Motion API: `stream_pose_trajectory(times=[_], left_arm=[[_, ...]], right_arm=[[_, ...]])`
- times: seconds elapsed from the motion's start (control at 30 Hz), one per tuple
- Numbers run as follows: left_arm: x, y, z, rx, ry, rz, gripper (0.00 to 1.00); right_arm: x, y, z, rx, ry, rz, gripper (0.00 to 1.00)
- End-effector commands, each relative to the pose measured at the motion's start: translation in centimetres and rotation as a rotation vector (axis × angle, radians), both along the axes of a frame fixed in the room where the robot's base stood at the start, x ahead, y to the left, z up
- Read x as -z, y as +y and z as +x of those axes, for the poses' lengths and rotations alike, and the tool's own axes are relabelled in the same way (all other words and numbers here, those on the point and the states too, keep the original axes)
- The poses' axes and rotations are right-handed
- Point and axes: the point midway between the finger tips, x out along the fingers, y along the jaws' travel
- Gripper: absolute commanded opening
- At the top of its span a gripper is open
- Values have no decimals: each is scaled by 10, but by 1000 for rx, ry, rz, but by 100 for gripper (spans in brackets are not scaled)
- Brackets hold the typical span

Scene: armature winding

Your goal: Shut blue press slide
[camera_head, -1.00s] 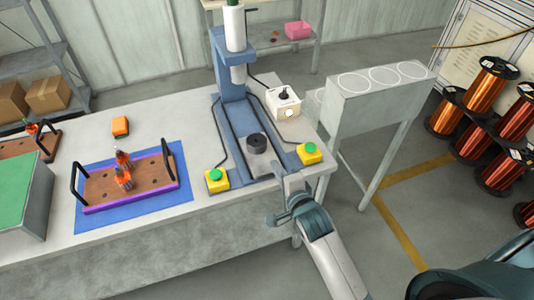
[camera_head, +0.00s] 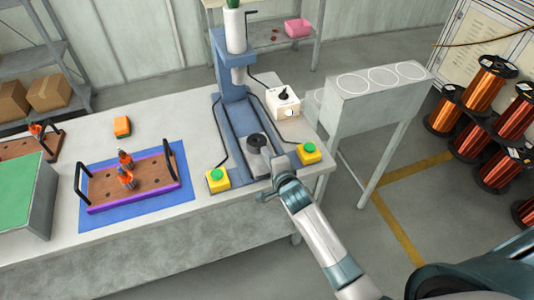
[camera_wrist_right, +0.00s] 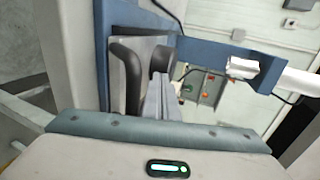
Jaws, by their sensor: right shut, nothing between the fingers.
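The blue press (camera_head: 232,95) stands at the right end of the bench, its column upright at the back. Its slide (camera_head: 247,152) lies between the blue rails of the base and carries a dark round nest (camera_head: 257,142). My right gripper (camera_head: 265,170) is shut and empty at the front end of the slide, close to the nest. I cannot tell whether it touches the slide. In the right wrist view the shut fingers (camera_wrist_right: 162,100) point at the dark round part (camera_wrist_right: 163,60), with the blue frame (camera_wrist_right: 225,55) beyond. My left gripper is not in view.
Yellow boxes with green buttons flank the press, one at left (camera_head: 217,180) and one at right (camera_head: 308,153). A white control box (camera_head: 283,102) stands behind the right one. A wooden tray (camera_head: 150,184) sits on a blue mat (camera_head: 170,205). A grey stand (camera_head: 375,100) is at right.

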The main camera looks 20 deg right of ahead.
Motion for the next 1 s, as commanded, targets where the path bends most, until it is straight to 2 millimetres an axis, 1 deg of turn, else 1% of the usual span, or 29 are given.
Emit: stream_pose_trajectory(times=[0.27, 0.37, 0.47, 0.57, 0.67, 0.8, 1.0], left_arm=[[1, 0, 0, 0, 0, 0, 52], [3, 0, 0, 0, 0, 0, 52], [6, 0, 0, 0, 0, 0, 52], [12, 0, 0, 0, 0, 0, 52], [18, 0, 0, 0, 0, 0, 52], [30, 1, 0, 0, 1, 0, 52], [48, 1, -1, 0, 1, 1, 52]], right_arm=[[0, 0, 2, 0, -1, 1, 0], [0, 0, 9, 1, -2, 3, 0], [0, 0, 21, 2, -2, 3, 0], [1, 2, 39, 2, -3, 4, 0], [1, 2, 61, 2, -3, 5, 0], [2, 4, 95, 1, -3, 4, 0], [3, 6, 139, 0, -2, 4, 0]])
